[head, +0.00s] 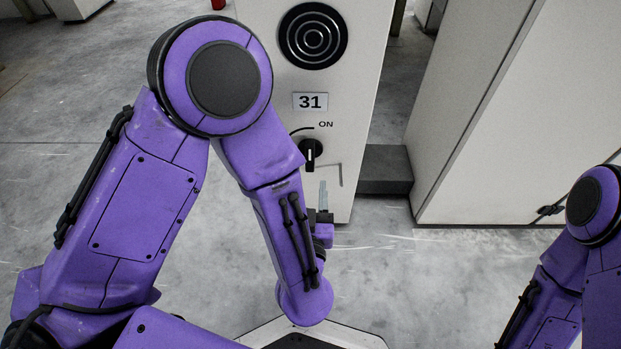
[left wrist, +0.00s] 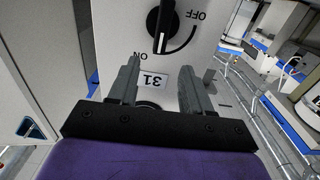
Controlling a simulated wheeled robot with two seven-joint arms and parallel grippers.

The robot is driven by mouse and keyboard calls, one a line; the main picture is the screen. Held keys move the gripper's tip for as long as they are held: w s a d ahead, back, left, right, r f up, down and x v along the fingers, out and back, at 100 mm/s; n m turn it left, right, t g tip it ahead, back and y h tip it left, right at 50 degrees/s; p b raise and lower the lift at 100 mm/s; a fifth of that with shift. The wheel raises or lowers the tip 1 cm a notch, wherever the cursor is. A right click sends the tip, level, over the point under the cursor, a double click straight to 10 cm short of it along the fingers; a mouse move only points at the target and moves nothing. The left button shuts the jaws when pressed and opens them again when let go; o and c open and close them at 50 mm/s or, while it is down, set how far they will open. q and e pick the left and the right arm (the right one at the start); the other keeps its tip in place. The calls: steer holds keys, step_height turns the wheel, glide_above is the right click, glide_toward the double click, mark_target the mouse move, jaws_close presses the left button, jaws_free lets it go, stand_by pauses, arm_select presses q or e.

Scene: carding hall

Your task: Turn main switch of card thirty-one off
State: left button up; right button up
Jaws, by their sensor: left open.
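The main switch (head: 311,154) is a black rotary knob on the white front of card thirty-one, below the "31" plate (head: 310,101). In the left wrist view the knob (left wrist: 160,24) appears upside down, its white mark pointing towards the plate side, by the ON label (left wrist: 140,56); the OFF label (left wrist: 195,15) is at the other end of the arc. My left gripper (head: 324,198) is just below the knob in the head view, partly hidden by its forearm. Its fingers (left wrist: 160,88) are apart and empty, with the knob beyond their tips. My right gripper is out of view.
A round black ringed disc (head: 313,36) sits above the plate. A large white cabinet (head: 500,120) stands to the right, with a dark low block (head: 385,170) between. Grey floor is open on the left. My right arm shows at the lower right.

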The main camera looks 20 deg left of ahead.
mark_target(310, 154)
arm_select(q)
steer(key=b+x, duration=0.2)
steer(key=x, duration=0.4)
steer(key=shift+s+f, duration=0.1)
steer(key=shift+f, duration=0.1)
steer(key=b+x, duration=0.1)
steer(key=x, duration=0.3)
steer(key=shift+w+a+r, duration=0.1)
steer(key=shift+w+r, duration=0.1)
steer(key=shift+w, duration=0.2)
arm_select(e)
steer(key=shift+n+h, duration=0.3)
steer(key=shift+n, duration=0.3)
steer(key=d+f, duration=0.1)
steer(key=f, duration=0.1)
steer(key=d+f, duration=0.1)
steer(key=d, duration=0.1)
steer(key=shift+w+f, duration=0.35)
arm_select(q)
jaws_close()
